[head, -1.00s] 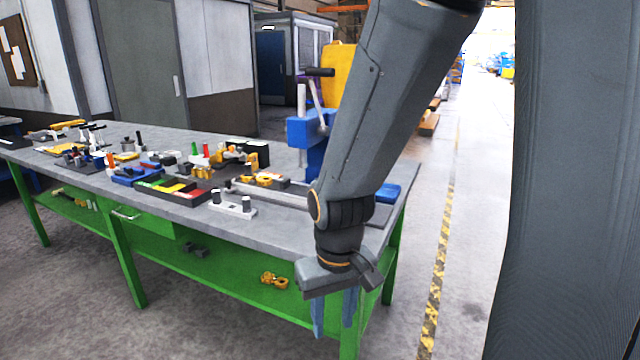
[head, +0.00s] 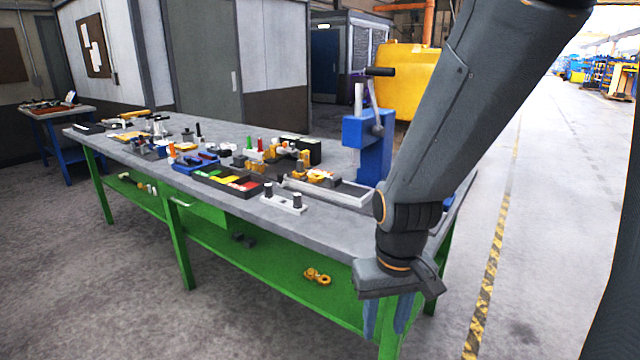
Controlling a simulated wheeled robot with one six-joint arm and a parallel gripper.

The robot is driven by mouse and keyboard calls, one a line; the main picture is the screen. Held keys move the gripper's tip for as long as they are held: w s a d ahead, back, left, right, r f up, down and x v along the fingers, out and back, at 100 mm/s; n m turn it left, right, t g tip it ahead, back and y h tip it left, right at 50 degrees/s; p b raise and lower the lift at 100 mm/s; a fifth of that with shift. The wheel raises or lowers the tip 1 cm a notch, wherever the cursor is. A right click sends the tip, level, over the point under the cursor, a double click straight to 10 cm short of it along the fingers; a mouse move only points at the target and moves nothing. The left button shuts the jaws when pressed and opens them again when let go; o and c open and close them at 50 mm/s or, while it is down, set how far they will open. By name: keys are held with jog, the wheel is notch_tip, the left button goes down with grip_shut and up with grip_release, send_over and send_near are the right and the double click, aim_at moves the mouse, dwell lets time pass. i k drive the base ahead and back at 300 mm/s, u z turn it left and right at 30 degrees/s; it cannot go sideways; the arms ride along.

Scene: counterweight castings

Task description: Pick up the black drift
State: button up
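My gripper (head: 386,322) hangs at the front right corner of the workbench (head: 330,228), with its two blue fingers pointing down. The fingers are apart with nothing between them, so it is open. A thin black upright piece (head: 198,130) stands toward the back of the bench and may be the black drift; it is too small to be sure. Green (head: 249,143) and red (head: 261,144) upright pieces stand to its right. Two short dark pegs stand on a pale block (head: 283,204) near the front edge. My gripper is well to the right of all these.
A blue press (head: 366,145) stands at the bench's right end beside my arm. A dark tray (head: 228,183) with coloured compartments and a grey tray (head: 350,192) hold small parts. Yellow parts (head: 317,276) lie on the green lower shelf. The floor in front is clear.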

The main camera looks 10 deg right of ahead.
aim_at(299, 163)
jog(key=u, duration=0.55)
jog(key=k, duration=0.65)
jog(key=u, duration=0.95)
jog(key=i, duration=1.75)
jog(key=z, duration=1.3)
jog(key=i, duration=0.7)
jog(key=z, duration=0.6)
